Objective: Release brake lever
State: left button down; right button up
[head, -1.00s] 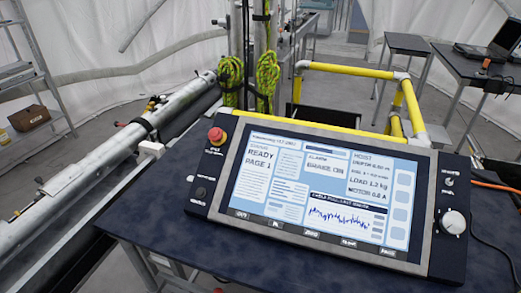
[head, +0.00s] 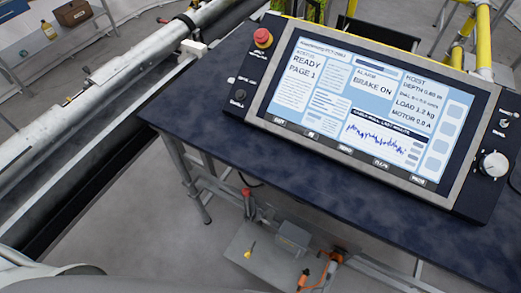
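The control panel (head: 470,205) lies on the dark blue table. Its screen (head: 330,150) reads "READY PAGE 1" and "BRAKE ON". A small lever-like part with a red top (head: 246,192) shows below the table's front edge, near the floor; I cannot tell if it is the brake lever. By it are a grey box (head: 292,236) and an orange part (head: 327,275) on low equipment, partly cut off by the lower edge. Neither of my grippers is in view.
The dark table (head: 230,145) overhangs the low equipment. A red stop button (head: 263,37) and a white knob (head: 494,164) flank the screen. A long grey pipe (head: 120,75) runs along the left. Yellow rails (head: 380,33) stand behind the panel. The floor (head: 150,215) left of the table legs is clear.

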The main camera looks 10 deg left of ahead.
aim_at(246, 191)
jog(key=k+l, duration=0.1)
jog(key=l, duration=0.35)
jog(key=k+l, duration=0.1)
jog(key=l, duration=0.3)
jog(key=k+l, duration=0.1)
jog(key=l, duration=0.35)
jog(key=k+l+u, duration=0.1)
jog(key=l, duration=0.3)
